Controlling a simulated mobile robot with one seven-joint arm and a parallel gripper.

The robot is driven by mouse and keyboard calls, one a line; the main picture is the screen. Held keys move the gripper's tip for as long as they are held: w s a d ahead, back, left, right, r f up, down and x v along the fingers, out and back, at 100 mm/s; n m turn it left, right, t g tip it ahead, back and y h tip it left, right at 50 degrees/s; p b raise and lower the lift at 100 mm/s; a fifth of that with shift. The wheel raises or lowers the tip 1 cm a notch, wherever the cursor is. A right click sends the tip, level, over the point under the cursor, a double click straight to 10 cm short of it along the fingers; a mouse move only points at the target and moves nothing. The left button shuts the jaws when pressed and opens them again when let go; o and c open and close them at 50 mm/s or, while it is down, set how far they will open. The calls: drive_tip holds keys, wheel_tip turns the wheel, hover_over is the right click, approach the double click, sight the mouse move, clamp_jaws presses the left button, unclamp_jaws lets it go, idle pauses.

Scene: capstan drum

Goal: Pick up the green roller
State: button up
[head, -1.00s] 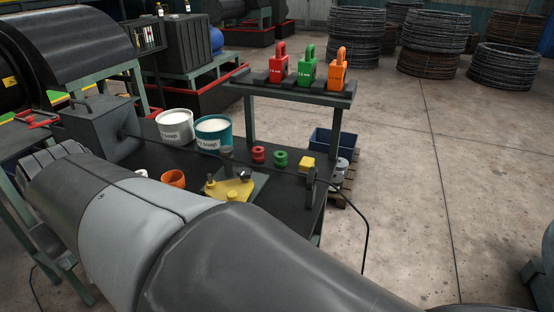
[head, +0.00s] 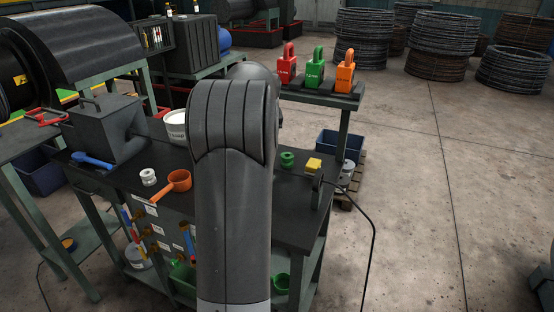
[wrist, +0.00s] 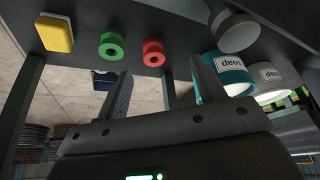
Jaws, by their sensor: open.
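The green roller (head: 287,159) stands on the dark workbench top, just right of my arm in the head view. In the wrist view the green roller (wrist: 110,46) shows as a short ring with a central hole, beyond the left fingertip. A similar red roller (wrist: 153,53) stands beside it, beyond the gap between the fingers; my arm hides it in the head view. My gripper (wrist: 164,82) is open, with nothing between its fingers. The gripper itself is hidden behind my arm in the head view.
A yellow block (head: 313,164) sits right of the green roller. Soap tubs (wrist: 232,75) and a grey cylinder (wrist: 237,32) are near the right finger. A raised shelf (head: 325,95) holds red, green and orange padlock-shaped blocks.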

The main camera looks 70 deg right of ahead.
drive_tip(key=m, duration=0.1)
approach(287, 157)
drive_tip(key=w, duration=0.1)
drive_tip(key=x, duration=0.7)
drive_tip(key=d+x, duration=0.1)
drive_tip(key=x, duration=0.3)
drive_tip(key=shift+s, duration=0.4)
drive_tip(key=shift+r, duration=0.1)
drive_tip(key=c, duration=1.1)
